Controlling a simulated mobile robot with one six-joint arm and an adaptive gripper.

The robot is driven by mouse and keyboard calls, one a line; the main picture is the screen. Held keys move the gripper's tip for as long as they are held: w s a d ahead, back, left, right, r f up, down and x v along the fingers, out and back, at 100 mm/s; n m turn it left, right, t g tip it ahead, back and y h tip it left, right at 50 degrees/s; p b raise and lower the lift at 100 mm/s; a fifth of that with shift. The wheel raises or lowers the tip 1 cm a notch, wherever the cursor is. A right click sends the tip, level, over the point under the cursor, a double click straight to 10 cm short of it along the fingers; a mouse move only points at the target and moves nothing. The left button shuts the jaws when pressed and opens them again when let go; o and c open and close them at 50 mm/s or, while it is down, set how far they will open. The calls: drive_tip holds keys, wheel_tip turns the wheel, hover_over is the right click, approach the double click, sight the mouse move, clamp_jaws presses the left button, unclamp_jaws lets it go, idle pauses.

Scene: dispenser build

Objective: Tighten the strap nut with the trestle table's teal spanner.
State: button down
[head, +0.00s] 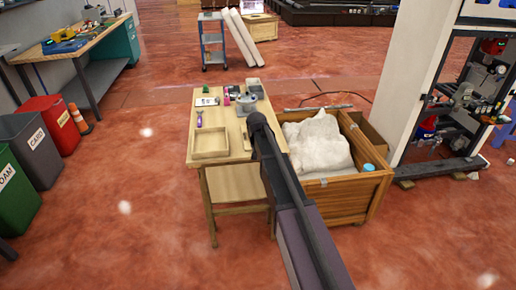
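A small wooden table (224,169) stands in the middle; I cannot tell whether it is the trestle table. On it are a purple-handled tool (199,119), a green item (215,88), a magenta item (227,97) and a grey metal device (246,103). I cannot make out a teal spanner among them. My arm reaches forward from the bottom, and its dark end, my gripper (257,122), is over or in front of the table's right side. Its fingers are not distinguishable.
A wooden crate (345,200) with a white sack (317,142) stands right of the table. Bins (52,125) and a workbench (75,50) with a teal drawer unit line the left. A blue trolley (212,42) stands behind. Red floor between is clear.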

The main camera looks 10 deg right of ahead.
drive_tip(key=shift+a, duration=0.15)
drive_tip(key=shift+w+a+m+h, duration=0.2)
drive_tip(key=shift+a+m, duration=0.25)
drive_tip(key=shift+m, duration=0.05)
drive_tip(key=shift+w+a+m+h, duration=0.15)
drive_tip(key=shift+a+m+h, duration=0.05)
drive_tip(key=shift+a+m, duration=0.3)
drive_tip(key=shift+s+d, duration=0.1)
drive_tip(key=shift+d, duration=0.2)
drive_tip(key=shift+s+d+n, duration=0.1)
drive_tip(key=shift+d+n, duration=0.2)
drive_tip(key=shift+n, duration=0.2)
drive_tip(key=shift+r, duration=0.1)
drive_tip(key=shift+r+p, duration=1.9)
drive_tip(key=shift+p, duration=0.1)
